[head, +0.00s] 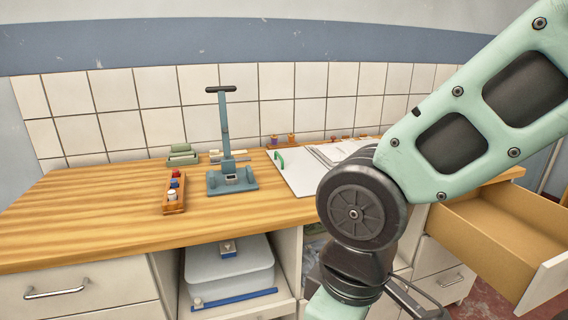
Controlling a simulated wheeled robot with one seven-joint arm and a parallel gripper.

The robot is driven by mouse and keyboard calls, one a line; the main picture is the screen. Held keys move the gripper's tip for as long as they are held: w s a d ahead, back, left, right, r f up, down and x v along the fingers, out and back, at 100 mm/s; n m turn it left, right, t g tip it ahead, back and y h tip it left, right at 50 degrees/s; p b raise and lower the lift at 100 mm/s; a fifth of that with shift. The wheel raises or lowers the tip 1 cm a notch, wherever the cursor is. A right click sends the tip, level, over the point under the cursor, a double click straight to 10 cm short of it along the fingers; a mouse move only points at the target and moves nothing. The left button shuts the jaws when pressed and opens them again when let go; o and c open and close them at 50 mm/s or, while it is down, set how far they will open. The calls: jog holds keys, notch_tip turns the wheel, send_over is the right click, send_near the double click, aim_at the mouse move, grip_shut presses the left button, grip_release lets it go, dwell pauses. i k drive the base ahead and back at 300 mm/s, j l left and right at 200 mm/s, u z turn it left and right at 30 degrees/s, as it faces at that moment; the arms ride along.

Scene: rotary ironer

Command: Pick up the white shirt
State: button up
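I cannot make out a white shirt in the head view. A flat white sheet or board (297,178) lies on the wooden counter, partly hidden behind my arm; I cannot tell its material. A pale, rounded white-grey object (230,268) with a blue strip along its front sits in the open compartment under the counter. My arm crosses the right side and bends downward at its elbow. My gripper's fingertips do not show.
The wooden counter (95,215) is clear at left. A blue-grey upright press (225,150) stands on it, near a small wooden rack (174,193) of spools and green blocks (182,155). An open, empty-looking drawer (500,225) juts out at right. A tiled wall closes the back.

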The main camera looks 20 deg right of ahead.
aim_at(334, 154)
jog(key=l, duration=0.5)
jog(key=l+z, duration=0.15)
jog(key=l, duration=0.35)
jog(key=i+l, duration=0.15)
jog(key=l, duration=0.3)
jog(key=l+z, duration=0.15)
jog(key=l, duration=0.35)
jog(key=i+l, duration=0.15)
jog(key=l, duration=0.35)
jog(key=i+l+z, duration=0.15)
jog(key=l, duration=0.8)
jog(key=j+u, duration=0.15)
jog(key=j, duration=1.2)
jog(key=i+j+u, duration=0.1)
jog(key=i+j, duration=0.25)
jog(key=i+j+u, duration=0.1)
jog(key=i+j, duration=0.25)
jog(key=j, duration=0.2)
jog(key=i+j+u, duration=0.1)
jog(key=i, duration=0.35)
